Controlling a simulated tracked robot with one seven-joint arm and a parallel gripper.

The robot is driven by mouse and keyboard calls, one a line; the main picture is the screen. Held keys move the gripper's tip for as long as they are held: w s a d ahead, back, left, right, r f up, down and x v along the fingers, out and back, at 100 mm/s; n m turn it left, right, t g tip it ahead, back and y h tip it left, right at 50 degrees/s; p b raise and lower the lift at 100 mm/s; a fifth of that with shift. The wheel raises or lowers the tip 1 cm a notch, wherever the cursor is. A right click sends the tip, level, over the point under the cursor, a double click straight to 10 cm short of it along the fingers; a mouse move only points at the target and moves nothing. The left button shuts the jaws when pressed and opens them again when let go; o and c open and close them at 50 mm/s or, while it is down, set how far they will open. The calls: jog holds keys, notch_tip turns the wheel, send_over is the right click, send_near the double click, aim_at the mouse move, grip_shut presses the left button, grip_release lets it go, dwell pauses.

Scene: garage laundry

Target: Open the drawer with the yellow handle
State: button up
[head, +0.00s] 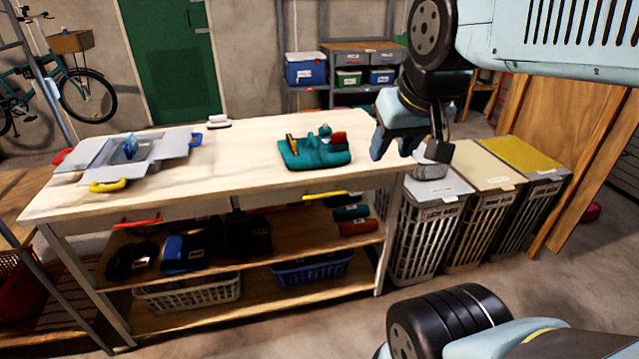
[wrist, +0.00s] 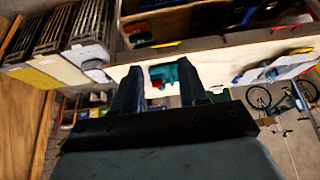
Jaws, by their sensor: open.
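A wooden workbench (head: 230,155) has two drawers under its top. The drawer with the yellow handle (head: 325,195) is at the right end of the bench front and looks shut. Its handle also shows in the wrist view (wrist: 166,44), beyond my fingers. The other drawer has a red handle (head: 137,223), further left. My gripper (head: 400,152) is open and empty, raised near the bench's right end, to the right of and above the yellow handle. In the wrist view its two fingers (wrist: 160,90) stand apart with nothing held between them.
A teal caddy (head: 312,156) stands on the bench top near the gripper. An open grey box (head: 130,155) with coloured handles lies at the left. Lidded hampers (head: 480,165) stand right of the bench. Shelves below hold baskets (head: 190,293). The floor in front is clear.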

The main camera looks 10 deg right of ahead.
jog(key=shift+c, duration=0.6)
